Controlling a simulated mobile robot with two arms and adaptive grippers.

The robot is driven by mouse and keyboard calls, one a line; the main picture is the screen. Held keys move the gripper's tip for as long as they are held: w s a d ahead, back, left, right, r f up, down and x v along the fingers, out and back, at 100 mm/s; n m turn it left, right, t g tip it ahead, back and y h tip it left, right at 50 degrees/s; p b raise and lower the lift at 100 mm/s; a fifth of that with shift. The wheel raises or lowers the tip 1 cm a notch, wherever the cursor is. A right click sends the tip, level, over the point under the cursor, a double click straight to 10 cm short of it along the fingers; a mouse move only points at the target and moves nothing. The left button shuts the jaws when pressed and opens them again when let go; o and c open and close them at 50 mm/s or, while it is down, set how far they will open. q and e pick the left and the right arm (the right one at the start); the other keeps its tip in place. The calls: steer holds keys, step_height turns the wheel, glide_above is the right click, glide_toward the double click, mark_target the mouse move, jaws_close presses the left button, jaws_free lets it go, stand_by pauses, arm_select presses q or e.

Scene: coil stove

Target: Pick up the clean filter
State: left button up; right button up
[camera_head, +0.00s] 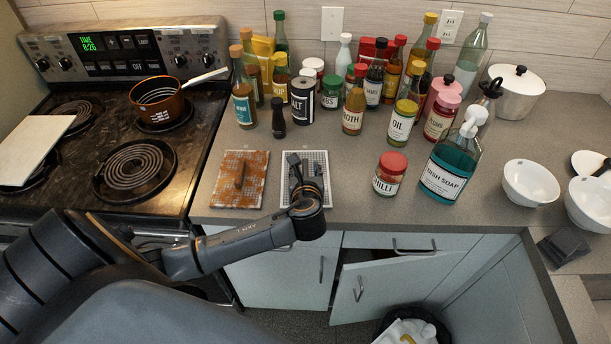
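The clean filter (318,157) is a pale grey mesh panel with a light rim. It lies flat on the counter, left of the red-lidded chilli jar. My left gripper (303,170) is directly above it, and its dark fingers and wrist cover the middle and lower part of the panel. Whether the fingers touch a handle on it is hidden. A second filter (254,168), brown and stained with a raised handle, lies flat just to the left. My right gripper does not show.
A coil stove (90,178) with a brown pot (158,100) stands at left. Several bottles and jars crowd the counter behind the filters. The chilli jar (390,175) and soap bottle (450,172) stand to the right. A cabinet door (390,285) below hangs open.

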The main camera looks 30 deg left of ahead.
mark_target(305, 164)
arm_select(q)
steer(key=x, duration=0.3)
steer(key=shift+w+f, duration=0.15)
steer(key=shift+f, duration=0.05)
jaws_close()
steer(key=shift+r, duration=0.1)
